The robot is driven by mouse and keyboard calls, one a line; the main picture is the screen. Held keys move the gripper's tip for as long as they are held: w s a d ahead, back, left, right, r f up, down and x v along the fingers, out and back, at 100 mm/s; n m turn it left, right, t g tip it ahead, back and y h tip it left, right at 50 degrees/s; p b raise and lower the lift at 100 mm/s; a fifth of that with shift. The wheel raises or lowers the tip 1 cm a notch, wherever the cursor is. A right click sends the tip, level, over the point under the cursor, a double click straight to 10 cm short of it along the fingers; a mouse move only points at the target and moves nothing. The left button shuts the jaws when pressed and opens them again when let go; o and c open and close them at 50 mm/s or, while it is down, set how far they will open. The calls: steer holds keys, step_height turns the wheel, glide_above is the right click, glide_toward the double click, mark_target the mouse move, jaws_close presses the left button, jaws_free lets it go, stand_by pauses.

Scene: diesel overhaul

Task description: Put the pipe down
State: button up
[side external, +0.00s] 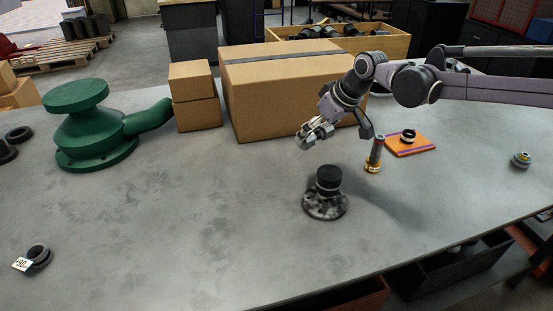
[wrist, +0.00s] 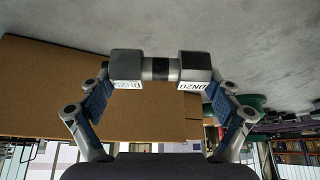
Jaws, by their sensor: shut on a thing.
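My gripper (side external: 312,138) is above the grey table, in front of the large cardboard box. In the wrist view its fingertips (wrist: 160,69) are shut on a short grey pipe (wrist: 147,69) with a dark band round its middle. Two dark blocks with white "DN20" labels flank the band; I cannot tell whether they are fingertips or part of the pipe. In the side view the held pipe is too small to make out clearly. It appears clear of the table.
A black cylinder on a mottled flange (side external: 325,203) stands below my gripper, with a brass-based upright part (side external: 374,158) to its right. An orange pad (side external: 422,146) holds a black ring. A green casting (side external: 85,130) and cardboard boxes (side external: 290,85) stand behind.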

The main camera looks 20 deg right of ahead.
steer(key=s+a+n+g+y, duration=0.15)
steer(key=s+a+n, duration=0.25)
steer(key=s+a, duration=1.4)
steer(key=x, duration=0.4)
steer(key=s+a+x, duration=0.1)
steer(key=x, duration=0.1)
steer(key=shift+f, duration=2.6)
steer(key=shift+f, duration=0.2)
steer(key=o, duration=1.1)
